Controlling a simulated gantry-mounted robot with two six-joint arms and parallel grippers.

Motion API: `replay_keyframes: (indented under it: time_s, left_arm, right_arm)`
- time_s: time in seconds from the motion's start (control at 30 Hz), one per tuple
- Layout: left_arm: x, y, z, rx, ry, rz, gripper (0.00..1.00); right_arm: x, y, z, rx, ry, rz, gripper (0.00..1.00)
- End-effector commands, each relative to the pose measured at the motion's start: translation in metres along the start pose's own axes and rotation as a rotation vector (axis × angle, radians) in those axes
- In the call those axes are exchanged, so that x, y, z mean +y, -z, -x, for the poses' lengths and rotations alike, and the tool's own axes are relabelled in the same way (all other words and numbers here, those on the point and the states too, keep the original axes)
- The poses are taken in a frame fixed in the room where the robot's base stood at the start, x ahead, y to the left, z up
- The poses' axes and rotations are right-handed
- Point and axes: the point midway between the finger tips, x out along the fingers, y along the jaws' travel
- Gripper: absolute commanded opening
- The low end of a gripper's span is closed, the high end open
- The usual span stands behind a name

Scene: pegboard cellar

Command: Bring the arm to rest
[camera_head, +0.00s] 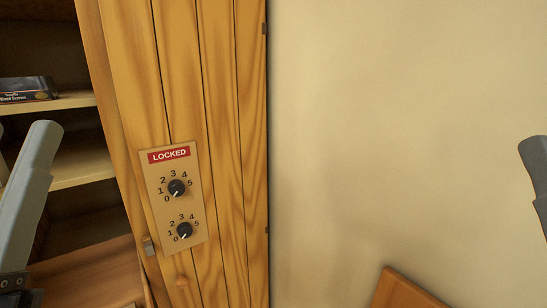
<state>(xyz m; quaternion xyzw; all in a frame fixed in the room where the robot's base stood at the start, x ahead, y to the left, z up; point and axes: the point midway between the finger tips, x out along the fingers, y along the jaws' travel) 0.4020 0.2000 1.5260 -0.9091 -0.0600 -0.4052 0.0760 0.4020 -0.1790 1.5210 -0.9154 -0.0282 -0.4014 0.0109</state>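A grey part of my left arm (30,185) comes in at the left edge, in front of the shelves. A grey part of my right arm (538,165) shows at the right edge, in front of the bare wall. A wooden door (220,90) with a lock panel (160,215) stands between the arms, apart from both.
Open wooden shelves (80,160) stand at the left, with a dark box (26,89) on one. A beige wall (400,130) fills the right; a wooden piece (402,291) shows at the bottom.

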Motion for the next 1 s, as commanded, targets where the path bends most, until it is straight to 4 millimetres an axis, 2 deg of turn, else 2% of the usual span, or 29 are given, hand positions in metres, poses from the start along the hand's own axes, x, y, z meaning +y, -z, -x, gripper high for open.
replay_keyframes:
  time_s: [0.03, 0.07, 0.1, 0.27, 0.6, 0.7, 0.83, 1.0]
  left_arm:
    - [0.017, 0.006, 0.005, 0.01, -0.078, 0.151, 0.44]
    - [0.023, 0.003, 0.005, -0.005, -0.105, 0.252, 0.44]
    - [0.018, 0.025, -0.021, -0.004, -0.096, 0.243, 0.44]
    - [0.012, 0.065, -0.067, -0.007, -0.093, 0.235, 0.44]
    - [-0.003, 0.168, -0.184, -0.009, -0.092, 0.232, 0.44]
    - [-0.005, 0.19, -0.21, -0.009, -0.092, 0.231, 0.44]
    - [-0.007, 0.204, -0.226, -0.01, -0.092, 0.231, 0.44]
    - [-0.008, 0.205, -0.226, -0.01, -0.092, 0.231, 0.44]
  right_arm:
    - [0.0, 0.0, 0.0, 0.0, 0.0, 0.0, 0.62]
    - [0.0, 0.0, 0.0, 0.0, 0.0, 0.0, 0.62]
    - [0.0, 0.022, -0.025, -0.003, 0.0, 0.0, 0.62]
    - [0.0, 0.066, -0.07, 0.002, 0.0, 0.0, 0.62]
    - [0.001, 0.172, -0.186, 0.001, 0.0, 0.0, 0.62]
    - [0.001, 0.195, -0.211, 0.001, 0.0, 0.0, 0.62]
    - [0.001, 0.21, -0.227, 0.0, 0.0, 0.0, 0.62]
    - [0.001, 0.21, -0.228, 0.0, 0.0, 0.0, 0.62]
